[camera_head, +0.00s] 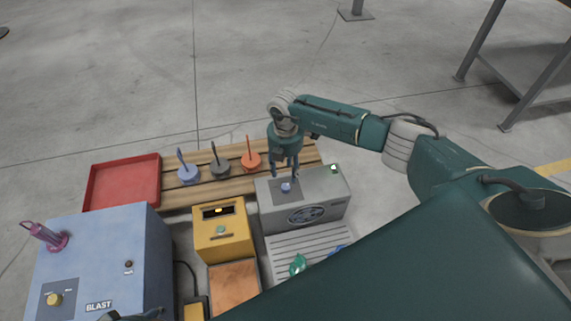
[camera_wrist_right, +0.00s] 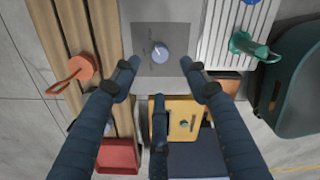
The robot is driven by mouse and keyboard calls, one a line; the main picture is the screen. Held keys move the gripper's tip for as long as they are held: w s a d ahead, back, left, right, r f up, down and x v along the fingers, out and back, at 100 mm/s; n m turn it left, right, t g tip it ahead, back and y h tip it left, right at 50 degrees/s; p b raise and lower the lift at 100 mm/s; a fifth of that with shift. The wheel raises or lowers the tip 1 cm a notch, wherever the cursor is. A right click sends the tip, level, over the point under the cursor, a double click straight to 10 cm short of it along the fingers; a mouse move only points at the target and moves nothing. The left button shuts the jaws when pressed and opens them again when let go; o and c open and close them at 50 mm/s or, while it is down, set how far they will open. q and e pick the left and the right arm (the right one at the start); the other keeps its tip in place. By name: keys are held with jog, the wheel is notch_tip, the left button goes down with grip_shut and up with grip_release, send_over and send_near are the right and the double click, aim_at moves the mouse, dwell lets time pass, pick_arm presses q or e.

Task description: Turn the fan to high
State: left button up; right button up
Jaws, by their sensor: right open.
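The fan unit (camera_head: 335,190) is a grey box with a round fan emblem on its front, in the middle of the head view. A blue knob (camera_head: 286,187) sits on a darker plate on its top. The wrist view shows the knob (camera_wrist_right: 160,53) with a pale pointer mark; the plate's lettering (camera_wrist_right: 155,30) is too small to read. My right gripper (camera_head: 285,172) points down just above the knob. Its fingers (camera_wrist_right: 160,72) are spread open and empty, with the knob just beyond the tips. A dark shape at the bottom left of the head view may be my left gripper.
A blue BLAST box (camera_head: 110,245), a yellow box (camera_head: 222,240) and a red tray (camera_head: 125,183) stand to the left. Several ladle-like tools, one orange (camera_head: 250,160), sit on wooden slats behind. A ribbed grate (camera_head: 300,243) with a green object (camera_head: 297,264) lies in front.

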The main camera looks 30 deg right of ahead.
jog(key=shift+r, duration=1.25)
